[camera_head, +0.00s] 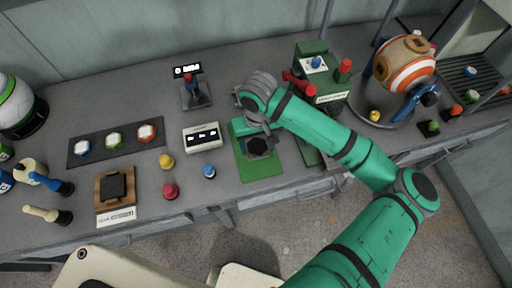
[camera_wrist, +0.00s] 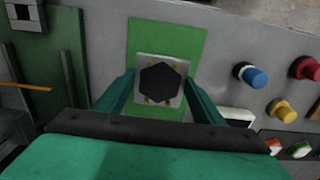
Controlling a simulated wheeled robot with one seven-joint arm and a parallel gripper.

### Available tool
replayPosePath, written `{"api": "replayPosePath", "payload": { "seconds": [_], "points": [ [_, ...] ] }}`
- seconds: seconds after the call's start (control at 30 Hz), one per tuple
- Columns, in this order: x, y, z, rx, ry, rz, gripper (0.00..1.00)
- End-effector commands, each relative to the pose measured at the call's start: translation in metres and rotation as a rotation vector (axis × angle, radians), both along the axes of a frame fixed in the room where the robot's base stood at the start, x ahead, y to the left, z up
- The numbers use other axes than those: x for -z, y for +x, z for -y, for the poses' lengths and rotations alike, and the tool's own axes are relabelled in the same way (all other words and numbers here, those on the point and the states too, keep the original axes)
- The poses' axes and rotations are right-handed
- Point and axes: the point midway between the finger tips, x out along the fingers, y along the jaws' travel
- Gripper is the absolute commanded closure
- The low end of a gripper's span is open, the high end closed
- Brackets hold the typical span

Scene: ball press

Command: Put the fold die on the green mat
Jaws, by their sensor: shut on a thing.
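The fold die (camera_wrist: 160,80) is a pale square block with a dark hexagon on its face. In the wrist view it sits between the two green fingers of my gripper (camera_wrist: 160,88), which is shut on it. In the head view the die's dark hexagon (camera_head: 257,146) shows beside my gripper (camera_head: 248,132). The green mat (camera_head: 262,172) lies flat on the bench under the die. The mat (camera_wrist: 165,38) frames the die in the wrist view. I cannot tell whether the die touches the mat.
The green press (camera_head: 318,98) with red handles stands right of the mat. A white box (camera_head: 202,138) stands left of it. Blue (camera_head: 209,171), red (camera_head: 170,190) and yellow (camera_head: 166,161) knobs stand near the bench's front. A wooden block with a dark square (camera_head: 113,188) is farther left.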

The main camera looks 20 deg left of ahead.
Motion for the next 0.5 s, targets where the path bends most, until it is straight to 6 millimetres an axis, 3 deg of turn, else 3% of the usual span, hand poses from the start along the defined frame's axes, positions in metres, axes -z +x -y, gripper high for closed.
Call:
{"api": "replayPosePath", "payload": {
  "seconds": [0.3, 0.5],
  "points": [
    [0.036, 0.003, -0.005, 0.001, -0.001, 0.0, 0.67],
    [0.037, 0.003, -0.005, 0.0, 0.001, 0.001, 0.67]
  ]
}}
